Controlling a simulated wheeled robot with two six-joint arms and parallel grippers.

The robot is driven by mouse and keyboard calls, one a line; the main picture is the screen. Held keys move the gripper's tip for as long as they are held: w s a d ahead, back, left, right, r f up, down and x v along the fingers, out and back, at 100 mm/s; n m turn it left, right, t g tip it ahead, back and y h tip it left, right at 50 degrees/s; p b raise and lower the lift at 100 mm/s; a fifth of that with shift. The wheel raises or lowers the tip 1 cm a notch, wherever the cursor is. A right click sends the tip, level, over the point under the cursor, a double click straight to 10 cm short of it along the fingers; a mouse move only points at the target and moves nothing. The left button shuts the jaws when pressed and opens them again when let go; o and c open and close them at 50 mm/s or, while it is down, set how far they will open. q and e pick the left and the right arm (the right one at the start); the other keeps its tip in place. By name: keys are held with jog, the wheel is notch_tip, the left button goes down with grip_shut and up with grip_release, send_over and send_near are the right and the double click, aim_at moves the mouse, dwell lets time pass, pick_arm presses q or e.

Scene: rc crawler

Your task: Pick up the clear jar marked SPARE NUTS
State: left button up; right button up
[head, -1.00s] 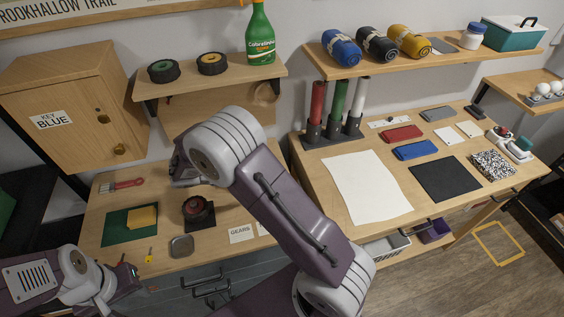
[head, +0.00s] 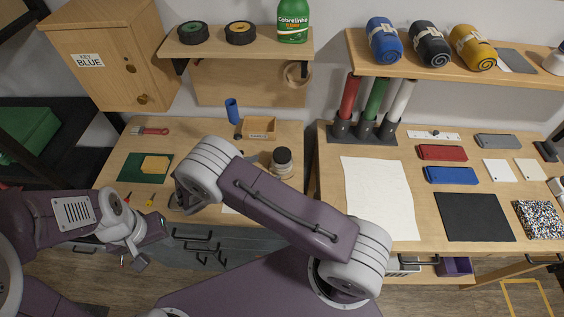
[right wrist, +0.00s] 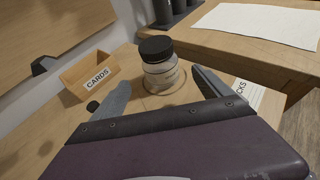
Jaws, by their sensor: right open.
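In the head view this gripper is mostly hidden by my arm. My left gripper (head: 140,262) is low at the bench's front left, its jaws unclear.
A wooden CARDS box (right wrist: 90,76) stands close to the jar, with a blue cylinder (head: 232,111) beside it. A green mat (head: 145,168) lies at the bench's left. A shelf (head: 235,48) hangs above. The right table (head: 330,190) adjoins.

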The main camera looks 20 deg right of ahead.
aim_at(275, 165)
jog(key=p+x, duration=0.1)
jog(key=x, duration=0.2)
jog(key=shift+d, duration=0.45)
jog(key=shift+w+d+f, duration=0.1)
jog(key=shift+d+f, duration=0.05)
jog(key=shift+f, duration=0.05)
jog(key=p+x, duration=0.1)
jog(key=x, duration=0.3)
jog(key=shift+w+d, duration=0.1)
jog(key=shift+d, duration=0.2)
jog(key=shift+w+d+f, duration=0.15)
jog(key=shift+d, duration=0.05)
jog(key=shift+a, duration=0.1)
jog(key=c, duration=1.5)
